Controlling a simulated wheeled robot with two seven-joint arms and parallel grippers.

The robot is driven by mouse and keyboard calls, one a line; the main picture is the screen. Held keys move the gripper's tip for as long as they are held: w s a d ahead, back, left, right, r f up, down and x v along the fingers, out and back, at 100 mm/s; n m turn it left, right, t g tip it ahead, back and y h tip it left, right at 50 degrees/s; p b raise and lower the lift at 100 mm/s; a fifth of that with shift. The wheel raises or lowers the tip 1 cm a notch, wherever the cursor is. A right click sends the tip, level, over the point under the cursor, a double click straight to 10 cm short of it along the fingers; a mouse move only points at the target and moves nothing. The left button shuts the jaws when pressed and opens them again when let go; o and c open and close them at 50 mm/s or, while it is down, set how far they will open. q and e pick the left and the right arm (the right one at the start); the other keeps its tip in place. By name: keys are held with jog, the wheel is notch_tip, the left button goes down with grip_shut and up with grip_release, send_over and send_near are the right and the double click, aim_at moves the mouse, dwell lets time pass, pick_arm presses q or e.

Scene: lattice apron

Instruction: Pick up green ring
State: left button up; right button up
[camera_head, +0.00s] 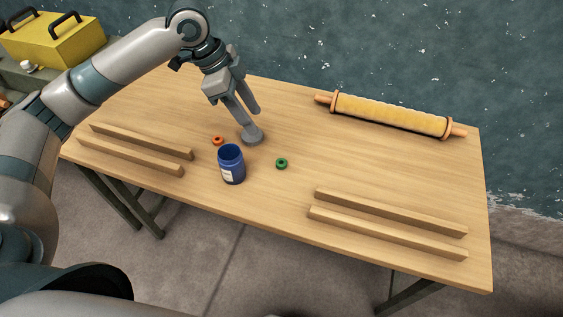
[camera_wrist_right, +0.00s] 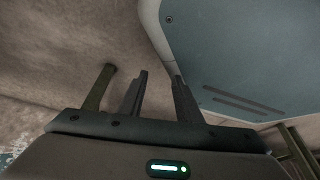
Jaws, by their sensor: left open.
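The green ring (camera_head: 281,163) lies flat on the wooden table (camera_head: 380,165), to the right of a blue jar (camera_head: 232,168). My left gripper (camera_head: 251,117) is open and points down over the table, up and to the left of the green ring and apart from it. A grey round piece (camera_head: 252,137) stands just below its fingertips; whether they touch, I cannot tell.
Two wooden bars (camera_head: 390,222) lie at the front right and two more (camera_head: 135,150) at the left. A rolling-pin-like roll (camera_head: 390,114) lies along the back edge. A yellow toolbox (camera_head: 52,40) stands at the far left. The table right of the green ring is clear.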

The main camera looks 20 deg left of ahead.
pick_arm(q)
jog(key=p, duration=0.2)
send_over(276, 162)
jog(key=a, duration=0.1)
jog(key=f, duration=1)
jog(key=shift+s+a+f, duration=0.15)
jog(key=shift+a, duration=0.05)
jog(key=shift+d+f, duration=0.1)
jog(key=shift+f, duration=0.25)
pick_arm(e)
jog(key=s+d+g, duration=0.2)
jog(key=s+d, duration=0.1)
jog(key=s, duration=0.5)
jog(key=shift+s+d+f+h, duration=0.3)
jog(key=shift+w, duration=0.1)
pick_arm(q)
jog(key=shift+f, duration=0.1)
pick_arm(e)
jog(key=shift+r, duration=0.15)
pick_arm(q)
jog(key=p+x, duration=0.2)
jog(key=x, duration=0.2)
jog(key=shift+f, duration=0.55)
pick_arm(e)
jog(key=shift+s+d+r+g, duration=0.15)
jog(key=shift+s+r, duration=0.2)
jog(key=shift+s, duration=0.15)
jog(key=shift+s+d+r+g, duration=0.15)
jog(key=shift+s+r, duration=0.15)
jog(key=shift+s, duration=0.2)
